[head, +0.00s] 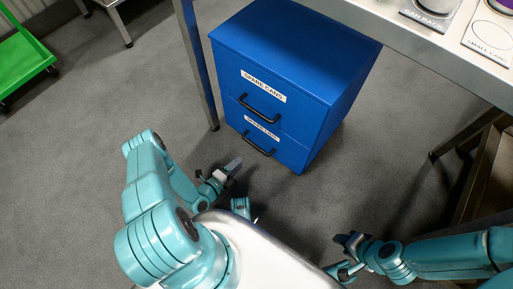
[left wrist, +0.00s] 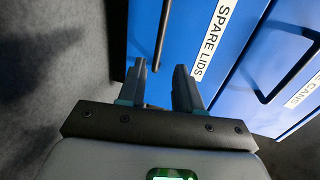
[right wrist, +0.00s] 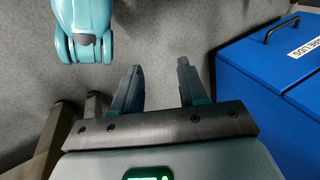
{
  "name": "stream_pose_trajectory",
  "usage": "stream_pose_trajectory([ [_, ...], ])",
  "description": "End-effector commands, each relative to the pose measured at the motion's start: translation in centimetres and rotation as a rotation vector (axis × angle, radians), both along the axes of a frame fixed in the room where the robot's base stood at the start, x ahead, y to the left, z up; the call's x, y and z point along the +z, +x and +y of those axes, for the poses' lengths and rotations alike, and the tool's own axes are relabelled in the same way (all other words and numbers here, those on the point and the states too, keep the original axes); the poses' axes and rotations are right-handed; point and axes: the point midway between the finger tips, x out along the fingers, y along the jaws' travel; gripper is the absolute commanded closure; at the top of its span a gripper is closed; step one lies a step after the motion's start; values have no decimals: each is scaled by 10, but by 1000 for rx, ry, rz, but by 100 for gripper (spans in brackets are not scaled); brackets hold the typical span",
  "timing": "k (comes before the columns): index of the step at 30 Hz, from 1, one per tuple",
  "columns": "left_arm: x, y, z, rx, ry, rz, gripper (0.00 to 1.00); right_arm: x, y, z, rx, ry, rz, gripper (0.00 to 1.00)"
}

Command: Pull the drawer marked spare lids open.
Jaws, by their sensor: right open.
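The blue cabinet (head: 285,75) has two drawers with black bar handles. The lower drawer, marked spare lids (head: 291,155), is shut; its label (left wrist: 215,40) reads clearly in the left wrist view. Its handle (head: 258,144) also shows in the left wrist view (left wrist: 163,32), ahead of the fingertips. My left gripper (head: 233,182) is near the floor in front of this drawer. Its fingers (left wrist: 161,75) are apart with nothing between them, and the handle appears in line with the gap. My right gripper (head: 343,256) is open and empty, away from the drawer front, lower right.
The upper drawer, marked spare cans (head: 250,92), is shut. A steel table leg (head: 197,65) stands just left of the cabinet, and the table top (head: 420,45) overhangs at right. A green cart (head: 22,62) is far left. The grey floor (head: 90,120) before the cabinet is clear.

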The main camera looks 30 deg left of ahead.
Motion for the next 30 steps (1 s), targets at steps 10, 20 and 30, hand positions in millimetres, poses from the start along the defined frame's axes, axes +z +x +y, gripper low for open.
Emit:
stream_pose_trajectory([
  [10,-21,85,-9,-5,2,-5,66,-39,24,-5,-10,-16,-82,57],
  [20,-26,123,-11,0,1,-2,66,-52,37,-7,-16,-24,-126,57],
  [30,-25,124,-10,1,0,-1,82,-51,38,-7,-17,-25,-129,57],
])
